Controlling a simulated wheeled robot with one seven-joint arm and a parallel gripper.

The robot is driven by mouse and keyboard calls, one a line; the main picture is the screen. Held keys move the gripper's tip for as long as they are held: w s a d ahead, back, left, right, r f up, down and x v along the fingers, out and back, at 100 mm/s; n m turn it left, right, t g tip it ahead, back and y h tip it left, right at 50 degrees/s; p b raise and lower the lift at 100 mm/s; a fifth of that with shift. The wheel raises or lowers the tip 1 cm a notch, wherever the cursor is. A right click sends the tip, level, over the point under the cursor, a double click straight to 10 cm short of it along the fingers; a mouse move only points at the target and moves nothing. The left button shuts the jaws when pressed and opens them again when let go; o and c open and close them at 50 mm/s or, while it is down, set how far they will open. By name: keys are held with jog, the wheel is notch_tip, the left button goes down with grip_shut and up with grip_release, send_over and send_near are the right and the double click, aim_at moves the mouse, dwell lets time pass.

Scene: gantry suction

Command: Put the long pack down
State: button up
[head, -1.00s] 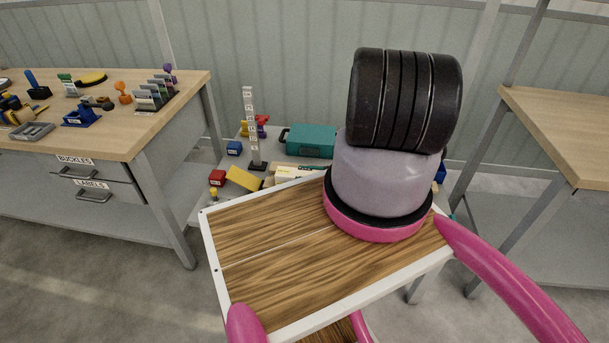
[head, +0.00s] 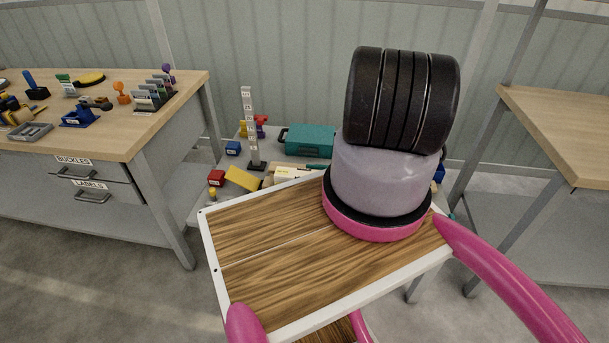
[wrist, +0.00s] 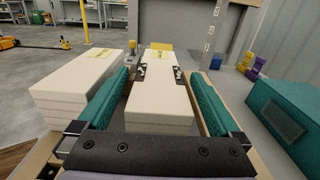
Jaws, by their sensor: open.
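The long pack (wrist: 158,108) is a white, layered block lying lengthwise between my fingers in the wrist view. It has a yellow label and dark patches on its top, and wooden strips run along both sides. My gripper (wrist: 160,100) is open, with one teal pad on each side of the pack; a gap shows between the pack and each pad. In the head view a pale piece of a pack (head: 293,175) shows on the low grey table (head: 207,208), and my arm hides most of my gripper.
A stack of white packs (wrist: 75,92) stands close left of my gripper. A teal case (wrist: 285,112) is on the right.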

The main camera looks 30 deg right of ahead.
jog(key=v, duration=0.8)
jog(key=shift+s+d, duration=0.25)
jog(key=shift+d, duration=0.05)
